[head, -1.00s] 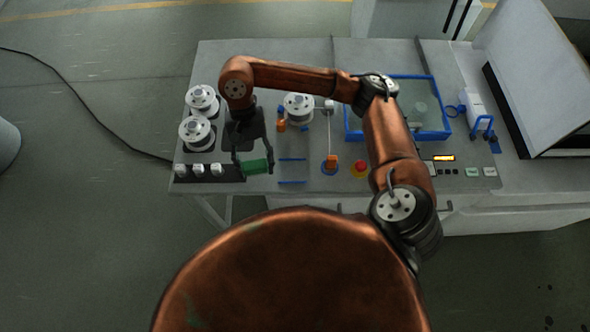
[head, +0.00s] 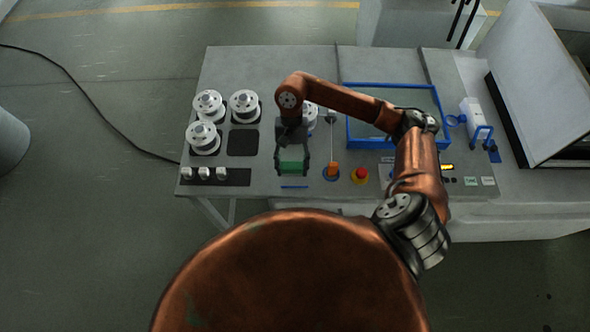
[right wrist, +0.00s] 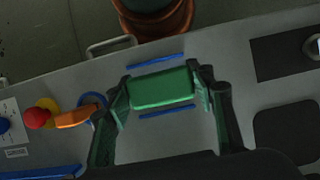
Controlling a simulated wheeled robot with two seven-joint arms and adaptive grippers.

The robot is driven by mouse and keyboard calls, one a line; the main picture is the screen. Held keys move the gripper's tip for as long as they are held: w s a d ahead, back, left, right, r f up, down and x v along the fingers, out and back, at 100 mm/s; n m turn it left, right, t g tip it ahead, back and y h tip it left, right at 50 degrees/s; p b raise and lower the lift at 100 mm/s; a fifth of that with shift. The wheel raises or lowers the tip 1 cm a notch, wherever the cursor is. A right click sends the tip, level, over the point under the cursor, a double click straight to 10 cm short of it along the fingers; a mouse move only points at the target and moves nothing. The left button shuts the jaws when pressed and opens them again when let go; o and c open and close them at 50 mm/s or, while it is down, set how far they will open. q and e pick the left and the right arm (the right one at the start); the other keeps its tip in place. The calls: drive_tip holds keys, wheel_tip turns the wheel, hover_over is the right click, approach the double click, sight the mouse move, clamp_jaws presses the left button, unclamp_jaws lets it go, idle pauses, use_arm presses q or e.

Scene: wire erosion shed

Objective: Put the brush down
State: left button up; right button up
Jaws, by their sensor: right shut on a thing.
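The brush shows as a green block (head: 292,166) between the fingers of my right gripper (head: 292,164). In the right wrist view the green block (right wrist: 162,90) spans between both fingertips (right wrist: 160,92), and the gripper is shut on it. It sits over the gap between two thin blue strips on the table (right wrist: 168,112). One strip (head: 294,187) shows just in front of it in the head view. I cannot tell whether the brush touches the table. No bristles can be made out. My left gripper is not in view.
An orange lever (head: 333,169) and a red button (head: 360,174) stand close to the right of the gripper. Several white spools (head: 204,138) and a black pad (head: 242,143) are to the left. A blue-rimmed tray (head: 349,132) lies behind right.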

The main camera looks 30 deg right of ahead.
sight(295, 172)
drive_tip(key=shift+d+f, duration=0.2)
drive_tip(key=f, duration=0.2)
drive_tip(key=f+p, duration=0.1)
drive_tip(key=shift+d+f, duration=0.35)
drive_tip(key=shift+f, duration=0.1)
drive_tip(key=shift+f, duration=0.2)
drive_tip(key=o, duration=1.2)
drive_tip(key=shift+r, duration=0.1)
drive_tip(key=shift+c, duration=0.2)
